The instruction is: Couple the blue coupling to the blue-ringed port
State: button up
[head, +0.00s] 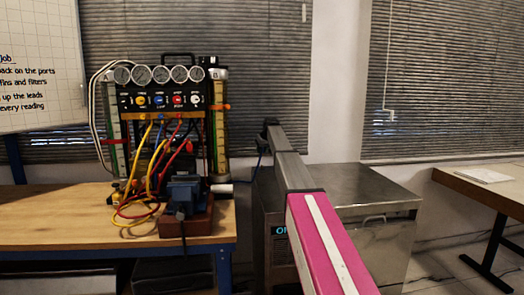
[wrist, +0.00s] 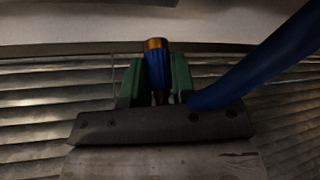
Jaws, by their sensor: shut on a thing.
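The blue coupling (wrist: 157,72) has a brass tip and stands between the green fingers of my gripper (wrist: 157,84) in the wrist view. My gripper is shut on it, and the tip points away from the palm. In the head view my gripper (head: 268,128) is at the end of the arm, right of the gauge rig and apart from it. The coupling is too small to make out there. A blue ring or knob (head: 159,100) shows on the rig's black panel, between a yellow one and a red one. I cannot tell if it is the blue-ringed port.
The gauge rig (head: 160,75) has a row of round gauges and tangled yellow, red and blue hoses in front. It stands on a wooden bench (head: 50,210). A blue hose (wrist: 265,60) crosses the wrist view's right. A steel cabinet (head: 370,195) stands right of the bench.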

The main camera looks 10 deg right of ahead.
jog(key=shift+f, duration=0.1)
jog(key=shift+f, duration=2.55)
jog(key=shift+f, duration=1.4)
jog(key=o, duration=1.3)
jog(key=shift+r, duration=0.1)
